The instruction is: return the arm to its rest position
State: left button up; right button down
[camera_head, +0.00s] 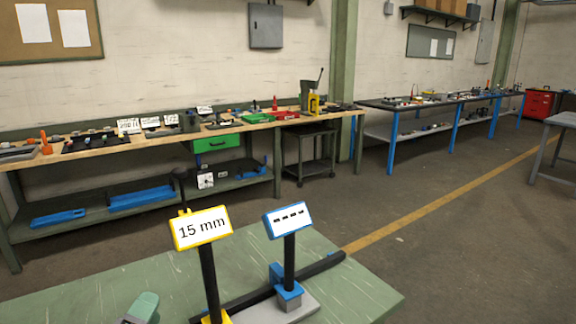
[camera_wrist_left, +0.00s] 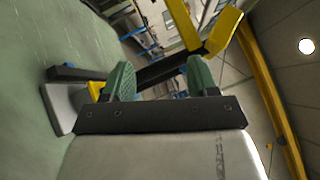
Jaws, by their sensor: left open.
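My left gripper (camera_head: 142,308) shows only as a green fingertip and a dark part at the bottom edge of the head view. In the left wrist view its two green fingers (camera_wrist_left: 160,80) stand apart with nothing clearly held between them. The dark post of the yellow 15 mm sign (camera_head: 202,229) crosses behind the fingers there, and the yellow back of a sign (camera_wrist_left: 224,32) lies past them. In the head view the gripper is left of this post, apart from it. My right gripper is in neither view.
The green table (camera_head: 360,295) carries a dark rail (camera_head: 325,266) and a blue sign (camera_head: 288,220) on a post in a blue holder (camera_head: 287,290). A long workbench (camera_head: 258,128) with tools stands along the wall. Floor between is clear.

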pick_arm(q)
jog(key=s+a+f+n+g+y, duration=0.1)
jog(key=s+f+n+g+y, duration=0.45)
jog(key=f+n, duration=0.4)
jog(key=s+d+f+n+g+h, duration=0.1)
jog(key=s+d+f+n+g, duration=0.1)
jog(key=s+f+n+g, duration=0.3)
jog(key=s+d+f+n+g+h, duration=0.1)
jog(key=s+d+n+g, duration=0.15)
jog(key=s, duration=0.55)
jog(key=s+d+f+n+g+h, duration=0.1)
jog(key=s+d+f+n+g, duration=0.1)
jog(key=s+f+n+g, duration=0.3)
notch_tip(320, 180, down, 22)
jog(key=m, duration=0.1)
jog(key=s+a+f+g, duration=0.1)
jog(key=s+a+f, duration=0.2)
jog(key=s+f, duration=1.4)
jog(key=shift+s+f+y, duration=0.3)
jog(key=shift+f+y, duration=0.05)
jog(key=shift+f, duration=0.4)
